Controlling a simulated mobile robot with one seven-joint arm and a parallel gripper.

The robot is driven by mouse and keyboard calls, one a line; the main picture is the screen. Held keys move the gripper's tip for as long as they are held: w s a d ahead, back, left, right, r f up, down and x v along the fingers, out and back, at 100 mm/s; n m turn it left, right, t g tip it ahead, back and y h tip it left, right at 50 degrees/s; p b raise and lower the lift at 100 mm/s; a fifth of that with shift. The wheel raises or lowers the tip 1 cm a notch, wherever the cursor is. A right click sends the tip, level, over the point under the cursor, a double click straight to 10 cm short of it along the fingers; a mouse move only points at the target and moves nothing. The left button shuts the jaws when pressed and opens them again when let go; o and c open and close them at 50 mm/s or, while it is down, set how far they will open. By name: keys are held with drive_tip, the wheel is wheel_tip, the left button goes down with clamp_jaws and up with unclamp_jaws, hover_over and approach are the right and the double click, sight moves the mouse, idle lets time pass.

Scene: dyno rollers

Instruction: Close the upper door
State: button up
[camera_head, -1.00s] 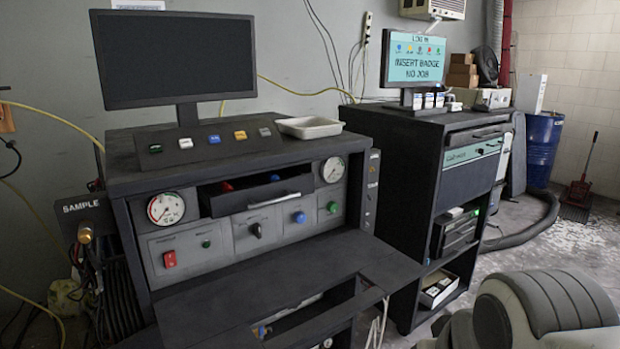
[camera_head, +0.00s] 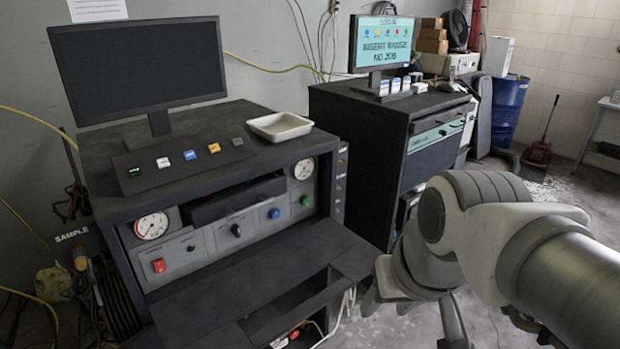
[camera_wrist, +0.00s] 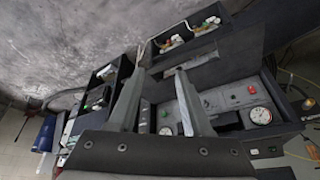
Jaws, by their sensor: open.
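The console (camera_head: 98,185) on the left has a wide dark flap (camera_head: 245,272) folded down flat below its knob panel. I take this flap to be the upper door; it stands open. It also shows in the wrist view (camera_wrist: 218,66), which is turned on its side. A slot-like opening lies near the flap's right side. My gripper (camera_wrist: 158,76) is open and empty, its two grey fingers pointing towards the console area. In the head view my arm is at the right, beside the flap's right end. I cannot tell whether the fingers touch the flap.
A dark drawer (camera_head: 235,199) sits between the two gauges. A monitor (camera_head: 140,70) and white tray (camera_head: 280,126) are on top of the console. A second dark cabinet (camera_head: 360,160) stands to its right. A cable hangs by the flap. Floor shows at the right.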

drive_tip(key=w+f+g, duration=0.1)
drive_tip(key=w+a+f+g+y+b, duration=0.1)
drive_tip(key=f, duration=0.1)
drive_tip(key=w+f+m, duration=0.1)
drive_tip(key=shift+w+a+f+g, duration=0.2)
drive_tip(key=shift+w+a+g, duration=0.1)
drive_tip(key=shift+g, duration=0.1)
clamp_jaws()
drive_tip(key=w+f+m+g+y+b, duration=0.4)
drive_tip(key=w+f+m+y+b, duration=0.25)
drive_tip(key=w+f+y, duration=0.9)
drive_tip(key=w+d+f+m+t+h+b, duration=0.15)
drive_tip(key=d+f+m+t, duration=0.25)
drive_tip(key=f+m+t, duration=0.4)
drive_tip(key=w+d+f+m+t+b, duration=0.3)
drive_tip(key=d+f+m+t, duration=0.25)
drive_tip(key=f+t, duration=0.3)
drive_tip(key=w+d+f+m+t+b, duration=0.2)
drive_tip(key=d+f+m+t, duration=0.2)
drive_tip(key=f+m+t, duration=0.45)
drive_tip(key=s+r+x, duration=0.1)
drive_tip(key=x, duration=1.1)
drive_tip(key=shift+s+r+n+p, duration=0.15)
drive_tip(key=shift+s+n+p, duration=0.1)
drive_tip(key=shift+n+p, duration=0.1)
